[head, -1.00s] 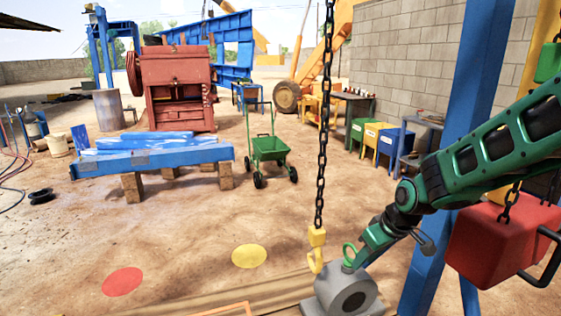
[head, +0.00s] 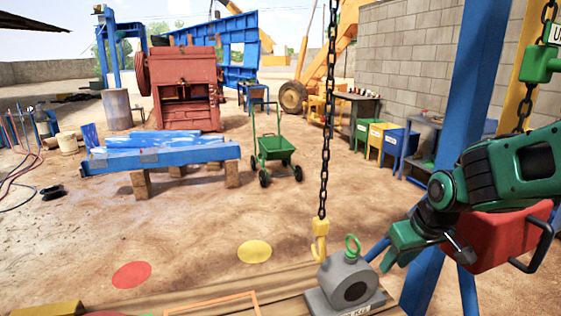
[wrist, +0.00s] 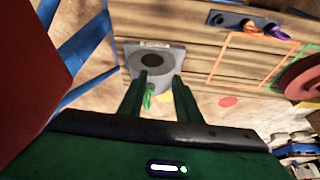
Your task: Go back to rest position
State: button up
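My gripper (head: 396,250) is at the lower right in the head view, to the right of a grey block and apart from it. In the wrist view its two green fingers (wrist: 158,98) stand apart with nothing held between them. The grey block (head: 335,275) has a dark round face and a green ring (head: 352,246) on top; it stands on the wooden table. It also shows beyond the fingers in the wrist view (wrist: 169,57). A yellow hook (head: 320,240) hangs on a black chain (head: 327,130) just left of the ring; I cannot tell whether they touch.
A red block (head: 500,240) with a dark handle is behind my arm at right, beside a blue post (head: 470,110). The wooden table (head: 200,298) bears an orange frame. A green cart (head: 274,147) and blue beams (head: 160,155) stand farther off. Open dirt ground lies between.

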jog(key=s+d+m+g, duration=0.2)
jog(key=s+d+m, duration=0.2)
jog(key=s+d, duration=0.3)
jog(key=s+d+r+m+g, duration=0.1)
jog(key=s+d+m, duration=0.4)
jog(key=s, duration=1.2)
jog(key=shift+d+r+g+h, duration=0.25)
jog(key=shift+d+g+h, duration=0.25)
jog(key=shift+d, duration=0.4)
jog(key=shift+w, duration=0.1)
jog(key=shift+w+f, duration=0.25)
jog(key=shift+w, duration=0.25)
